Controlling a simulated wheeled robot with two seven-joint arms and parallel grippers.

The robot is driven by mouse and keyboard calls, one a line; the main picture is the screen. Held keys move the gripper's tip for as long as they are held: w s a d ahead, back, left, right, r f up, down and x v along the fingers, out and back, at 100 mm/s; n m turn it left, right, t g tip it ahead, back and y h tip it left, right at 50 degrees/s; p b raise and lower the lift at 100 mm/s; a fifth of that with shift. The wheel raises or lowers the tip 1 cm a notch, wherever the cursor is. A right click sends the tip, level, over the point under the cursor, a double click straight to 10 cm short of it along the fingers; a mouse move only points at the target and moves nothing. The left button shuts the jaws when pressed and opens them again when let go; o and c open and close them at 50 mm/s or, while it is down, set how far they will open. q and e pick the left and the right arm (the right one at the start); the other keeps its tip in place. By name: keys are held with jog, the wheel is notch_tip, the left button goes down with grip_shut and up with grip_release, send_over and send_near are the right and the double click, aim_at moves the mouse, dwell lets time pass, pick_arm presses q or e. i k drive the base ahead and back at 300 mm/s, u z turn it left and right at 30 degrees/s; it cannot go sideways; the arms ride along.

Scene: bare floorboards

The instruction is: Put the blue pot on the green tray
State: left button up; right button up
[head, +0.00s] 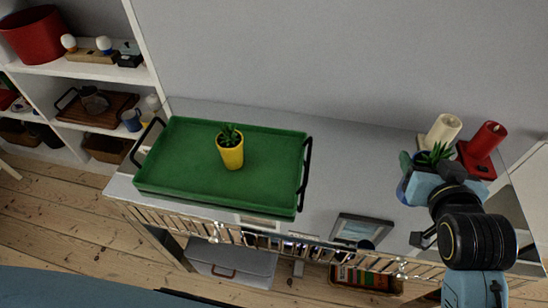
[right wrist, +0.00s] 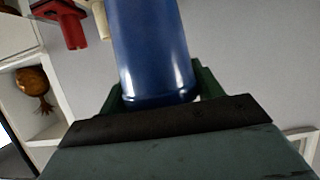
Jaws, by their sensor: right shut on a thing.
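The green tray (head: 185,180) lies on the left part of a pale sideboard top in the head view, with a handle at each end. A yellow pot (head: 231,156) with a small plant stands on it. My right gripper (head: 420,180) is at the right end of the sideboard, well apart from the tray. It is shut on the blue pot (head: 421,157), whose green plant shows above the gripper. In the right wrist view the glossy blue pot (right wrist: 152,50) sits between the fingers. I cannot tell whether its base touches the sideboard. My left gripper is not in view.
A picture frame (head: 361,229) lies near the sideboard's front edge. The top between tray and gripper is mostly clear. Shelves (head: 100,72) stand at left.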

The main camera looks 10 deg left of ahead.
aim_at(197, 156)
jog(key=u, duration=0.75)
jog(key=k, duration=1)
jog(key=u, duration=1.85)
jog(key=i, duration=1.6)
jog(key=z, duration=1.4)
jog(key=i, duration=0.65)
jog(key=z, duration=0.75)
